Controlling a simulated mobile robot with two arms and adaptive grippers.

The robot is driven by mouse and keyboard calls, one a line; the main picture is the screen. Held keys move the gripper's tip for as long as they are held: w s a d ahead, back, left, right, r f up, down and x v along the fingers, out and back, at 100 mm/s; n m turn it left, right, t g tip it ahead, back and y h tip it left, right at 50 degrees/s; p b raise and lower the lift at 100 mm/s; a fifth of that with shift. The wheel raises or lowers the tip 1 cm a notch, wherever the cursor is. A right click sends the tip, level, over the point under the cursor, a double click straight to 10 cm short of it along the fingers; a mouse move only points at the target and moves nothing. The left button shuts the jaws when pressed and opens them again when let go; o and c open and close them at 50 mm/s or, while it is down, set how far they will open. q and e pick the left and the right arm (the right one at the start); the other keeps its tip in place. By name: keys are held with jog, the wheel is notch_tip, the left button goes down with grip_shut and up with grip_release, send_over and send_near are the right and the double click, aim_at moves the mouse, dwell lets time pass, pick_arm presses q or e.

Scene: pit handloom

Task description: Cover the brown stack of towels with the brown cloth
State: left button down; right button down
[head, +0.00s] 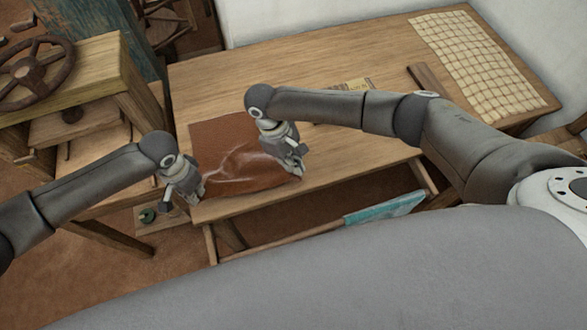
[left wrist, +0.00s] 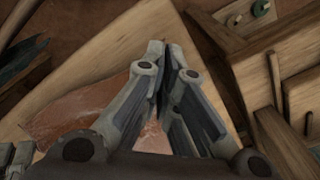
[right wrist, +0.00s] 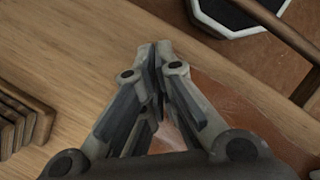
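The brown cloth (head: 224,143) lies on the left front of the wooden table. Its back part is flat, and its front part is raised and creased. My left gripper (head: 193,199) is at the cloth's front left corner, with its fingertips together; the cloth also shows beside its fingers in the left wrist view (left wrist: 75,115). My right gripper (head: 299,163) is at the cloth's right front corner, also with its fingertips together; the cloth shows beside them in the right wrist view (right wrist: 240,105). Both appear to pinch the cloth's edge. No stack of towels shows; whatever lies under the cloth is hidden.
The table (head: 270,60) is mostly clear behind the cloth. A cream checked mat (head: 480,65) lies at its right, with a dark wooden bar (head: 427,82) beside it. A wooden frame with a wheel (head: 35,72) stands left. A teal-ended board (head: 385,207) is below the front edge.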

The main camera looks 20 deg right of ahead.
jog(key=shift+r, duration=0.3)
